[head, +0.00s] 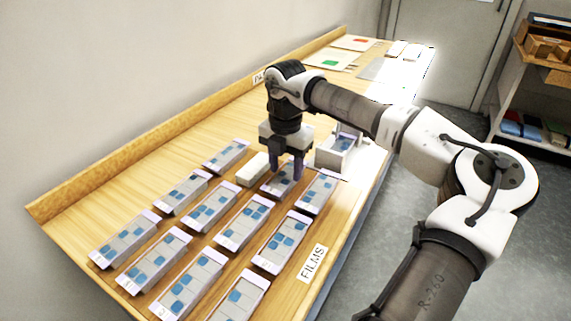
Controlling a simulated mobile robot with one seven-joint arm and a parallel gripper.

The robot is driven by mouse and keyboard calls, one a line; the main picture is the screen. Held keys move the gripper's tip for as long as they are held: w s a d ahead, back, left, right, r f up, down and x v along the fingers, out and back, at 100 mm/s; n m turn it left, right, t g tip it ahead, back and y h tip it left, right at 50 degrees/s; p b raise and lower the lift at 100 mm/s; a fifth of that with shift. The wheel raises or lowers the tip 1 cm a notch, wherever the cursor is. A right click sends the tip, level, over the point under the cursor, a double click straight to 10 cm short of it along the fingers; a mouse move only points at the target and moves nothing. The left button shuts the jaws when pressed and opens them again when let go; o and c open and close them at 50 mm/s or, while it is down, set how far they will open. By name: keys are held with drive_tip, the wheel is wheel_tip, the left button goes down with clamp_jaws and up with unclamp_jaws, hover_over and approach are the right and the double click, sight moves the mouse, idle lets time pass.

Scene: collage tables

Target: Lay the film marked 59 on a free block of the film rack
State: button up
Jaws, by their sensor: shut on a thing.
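My gripper (286,168) points down at the far part of the film rows, shut on a grey film with blue squares (280,186). This film is at a block's height, and I cannot tell whether it rests on the block or hangs just above it. The number on it is too small to read, so I cannot confirm 59. The film rack is several blocks in rows on the wooden table, most bearing a similar film, such as this one (243,222). A bare pale block (253,170) stands just left of my gripper.
A white open-topped box (336,156) with a film in it stands close right of my gripper. A FILMS label (312,263) lies near the table's front edge. Sheets with red (354,43) and green (327,60) patches lie at the far end. A shelf (545,90) stands right.

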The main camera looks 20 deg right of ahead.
drive_tip(key=o, duration=1)
drive_tip(key=shift+r, duration=0.1)
wheel_tip(320, 180, up, 14)
drive_tip(key=shift+f, duration=0.15)
